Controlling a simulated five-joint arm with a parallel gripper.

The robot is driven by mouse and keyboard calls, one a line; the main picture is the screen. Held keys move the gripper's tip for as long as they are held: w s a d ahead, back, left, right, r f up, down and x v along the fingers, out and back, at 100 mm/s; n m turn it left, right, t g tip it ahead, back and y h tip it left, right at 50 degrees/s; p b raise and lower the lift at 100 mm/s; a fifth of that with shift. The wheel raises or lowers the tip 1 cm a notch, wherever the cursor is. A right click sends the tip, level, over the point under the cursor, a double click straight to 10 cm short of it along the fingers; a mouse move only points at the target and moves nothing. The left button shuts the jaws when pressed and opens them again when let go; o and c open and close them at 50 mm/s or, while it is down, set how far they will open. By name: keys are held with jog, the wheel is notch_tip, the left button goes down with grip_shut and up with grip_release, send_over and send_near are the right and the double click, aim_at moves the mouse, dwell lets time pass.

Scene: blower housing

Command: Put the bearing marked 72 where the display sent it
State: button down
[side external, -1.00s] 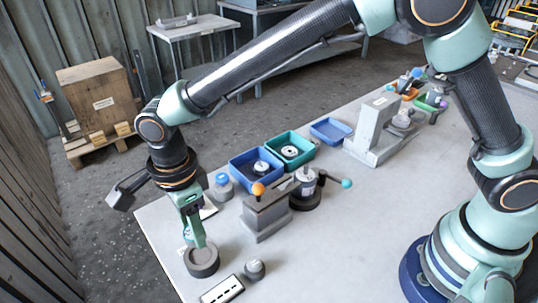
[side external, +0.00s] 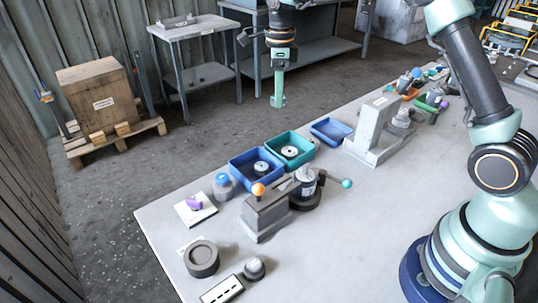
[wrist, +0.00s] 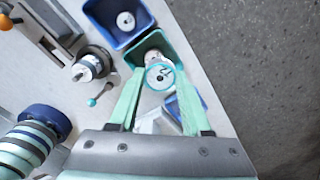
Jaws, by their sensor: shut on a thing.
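My gripper (side external: 278,100) is raised beyond the far edge of the table in the side view. In the wrist view its fingers (wrist: 158,88) are shut on a round bearing (wrist: 160,76) with a teal rim and a pale face; its marking is too small to read. The bearing is hard to make out in the side view. A blue bin (side external: 236,171) and a green bin (side external: 310,157) stand side by side, each with a round part inside. A smaller empty-looking blue tray (side external: 331,131) lies beyond them. A flat panel with dark marks (side external: 222,290) lies at the front edge.
A dark round cup (side external: 202,258) and a small grey knob (side external: 254,268) stand near the front. A grey fixture (side external: 265,215) with an orange-knobbed lever is before the bins. A grey upright block (side external: 372,135) stands right of the tray.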

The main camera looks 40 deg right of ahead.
aim_at(331, 134)
jog(key=s+d+r+m, duration=0.2)
jog(key=d, duration=0.8)
jog(key=s+d+r+m, duration=0.2)
jog(key=d, duration=0.8)
jog(key=f, duration=2)
jog(key=shift+w, duration=0.2)
jog(key=shift+c, duration=1.8)
grip_release()
jog(key=shift+f, duration=0.1)
